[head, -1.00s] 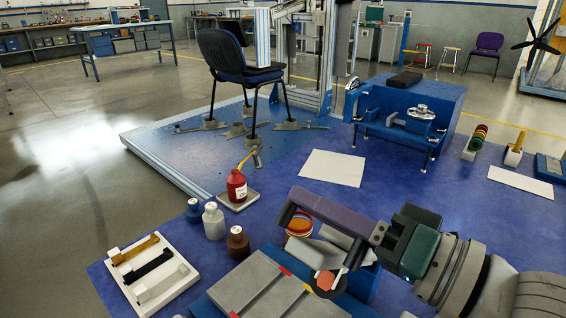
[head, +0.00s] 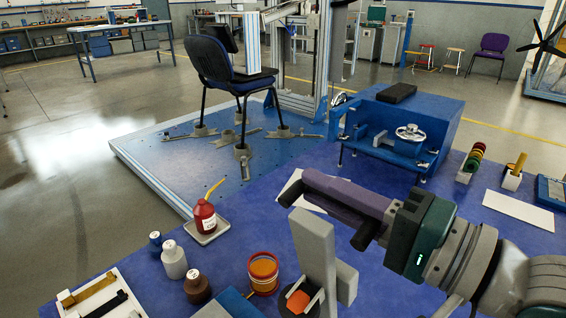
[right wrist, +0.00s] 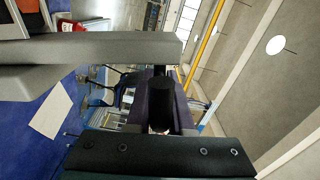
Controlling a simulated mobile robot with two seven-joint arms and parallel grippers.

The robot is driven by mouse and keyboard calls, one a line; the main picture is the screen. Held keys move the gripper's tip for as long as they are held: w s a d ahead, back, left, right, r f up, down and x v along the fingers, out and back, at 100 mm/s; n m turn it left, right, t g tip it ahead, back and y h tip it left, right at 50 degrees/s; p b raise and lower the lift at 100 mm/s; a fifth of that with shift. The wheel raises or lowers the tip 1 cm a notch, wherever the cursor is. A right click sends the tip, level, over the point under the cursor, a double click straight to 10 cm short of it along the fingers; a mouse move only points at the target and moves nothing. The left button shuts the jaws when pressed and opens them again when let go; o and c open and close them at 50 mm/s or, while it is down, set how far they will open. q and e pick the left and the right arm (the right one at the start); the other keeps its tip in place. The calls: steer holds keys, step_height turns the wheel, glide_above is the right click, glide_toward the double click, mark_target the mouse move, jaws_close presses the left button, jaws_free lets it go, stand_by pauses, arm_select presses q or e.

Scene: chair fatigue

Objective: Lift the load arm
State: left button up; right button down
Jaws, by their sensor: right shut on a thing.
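A thick purple bar (head: 340,187), which I take to be the load arm, sticks out to the left from my right gripper (head: 393,218) in the head view. A black round peg (head: 367,230) juts from it close to the gripper, and another dark piece sits at its far end. My right gripper is shut on the bar and holds it above the table. In the right wrist view the bar (right wrist: 155,112) points away from the camera, partly hidden behind a grey slab. My left gripper is not in view.
An upright grey block (head: 315,250) stands just below the bar, beside an orange piece (head: 298,300). A red-rimmed pot (head: 263,272), several bottles and a red bottle (head: 205,217) stand left. A blue machine (head: 400,130) and a chair (head: 225,65) are behind.

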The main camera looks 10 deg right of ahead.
steer(key=shift+w+r, duration=0.1)
steer(key=shift+r, duration=0.05)
steer(key=c, duration=0.8)
jaws_free()
steer(key=shift+d, duration=0.1)
steer(key=p+v, duration=0.1)
steer(key=v, duration=0.9)
